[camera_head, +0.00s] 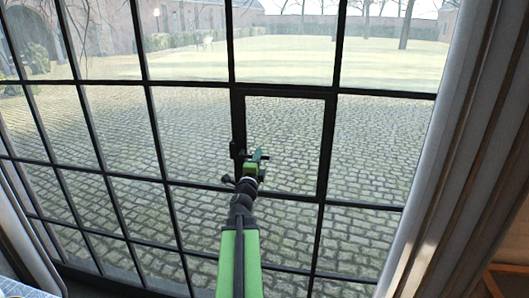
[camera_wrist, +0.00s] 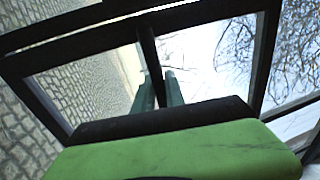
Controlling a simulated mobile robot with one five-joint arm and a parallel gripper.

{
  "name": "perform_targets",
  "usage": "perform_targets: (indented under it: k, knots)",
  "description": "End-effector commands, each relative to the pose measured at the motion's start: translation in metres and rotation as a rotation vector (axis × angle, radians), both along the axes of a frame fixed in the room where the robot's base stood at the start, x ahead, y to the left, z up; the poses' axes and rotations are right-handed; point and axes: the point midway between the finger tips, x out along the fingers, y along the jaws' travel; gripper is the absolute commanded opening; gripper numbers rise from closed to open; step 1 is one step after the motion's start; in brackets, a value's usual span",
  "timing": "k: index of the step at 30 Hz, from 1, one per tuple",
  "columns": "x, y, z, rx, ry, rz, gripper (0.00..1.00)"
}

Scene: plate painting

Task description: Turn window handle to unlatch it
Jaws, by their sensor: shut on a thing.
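The window (camera_head: 282,93) is a dark metal grid with a heavier-framed casement pane in the middle. The window handle, a thin dark bar, shows in the wrist view (camera_wrist: 150,55), running down from the frame to between my two green fingers. In the head view a dark latch piece (camera_head: 237,149) sits on the casement's left upright. My gripper (camera_head: 258,156) is at the casement's lower left, just right of that upright. Its fingers, also in the wrist view (camera_wrist: 159,92), are shut on the handle. The handle's gripped end is hidden by the gripper body. The casement looks flush with the grid.
A pale curtain (camera_head: 455,130) hangs at the right and another (camera_head: 22,235) at the lower left. Window bars lie close around my gripper. A cobbled yard and lawn show through the glass. A wooden piece (camera_head: 508,265) stands at the lower right.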

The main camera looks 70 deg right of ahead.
Motion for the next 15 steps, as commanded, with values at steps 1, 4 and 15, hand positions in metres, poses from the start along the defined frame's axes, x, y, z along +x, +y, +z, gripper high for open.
perform_targets:
  k: [1, 4, 15]
  knots:
    - [0.0057, 0.0015, -0.0004, 0.002, 0.009, 0.011, 0.00]
    - [0.0058, 0.0016, -0.0004, 0.002, 0.011, 0.011, 0.00]
    - [0.0074, 0.0027, -0.0001, 0.001, 0.010, 0.012, 0.31]
